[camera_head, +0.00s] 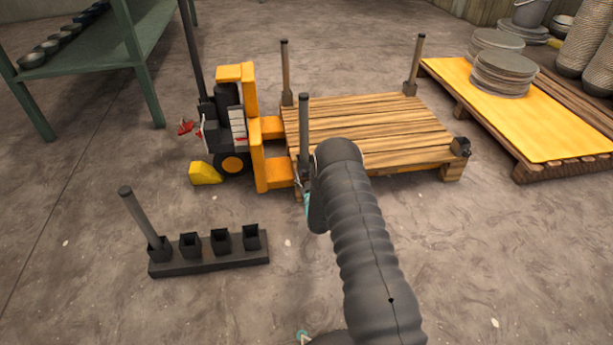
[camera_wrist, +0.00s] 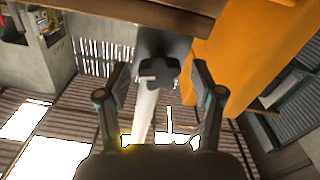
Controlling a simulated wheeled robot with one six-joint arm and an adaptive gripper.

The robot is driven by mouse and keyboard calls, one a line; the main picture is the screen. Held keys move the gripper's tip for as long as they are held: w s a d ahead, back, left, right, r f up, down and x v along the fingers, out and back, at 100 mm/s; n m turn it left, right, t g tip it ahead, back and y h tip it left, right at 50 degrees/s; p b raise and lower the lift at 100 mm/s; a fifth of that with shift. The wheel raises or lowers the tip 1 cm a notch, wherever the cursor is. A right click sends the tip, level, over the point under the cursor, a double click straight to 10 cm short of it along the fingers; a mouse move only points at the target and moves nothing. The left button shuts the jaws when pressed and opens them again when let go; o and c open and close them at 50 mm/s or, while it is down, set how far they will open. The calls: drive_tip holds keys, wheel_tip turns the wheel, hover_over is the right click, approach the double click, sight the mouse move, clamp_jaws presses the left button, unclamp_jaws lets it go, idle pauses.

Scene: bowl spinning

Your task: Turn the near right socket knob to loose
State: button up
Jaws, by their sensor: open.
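A wooden pallet (camera_head: 375,130) has posts at three corners. The right near corner socket (camera_head: 460,147) holds no post and has a small dark knob part. In the wrist view, a dark lobed knob (camera_wrist: 158,73) sits on a grey socket (camera_wrist: 163,42) under the pallet's wooden edge (camera_wrist: 150,14). My gripper (camera_wrist: 160,84) is open, its fingers on either side of the knob, with visible gaps. In the head view, my arm reaches that left near corner and hides most of the gripper.
A yellow-orange stacker (camera_head: 238,125) stands at the pallet's left; its orange part (camera_wrist: 240,45) is close on the right in the wrist view. A rack (camera_head: 210,255) holding one post lies on the floor at front left. Another pallet (camera_head: 550,120) with stacked plates is at right.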

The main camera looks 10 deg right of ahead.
drive_tip(key=c, duration=1.1)
drive_tip(key=shift+c, duration=0.2)
drive_tip(key=shift+n, duration=0.4)
drive_tip(key=n, duration=0.6)
drive_tip(key=shift+a, duration=0.15)
drive_tip(key=n, duration=0.4)
drive_tip(key=shift+f, duration=0.1)
drive_tip(key=shift+f+n, duration=0.1)
drive_tip(key=shift+n, duration=2)
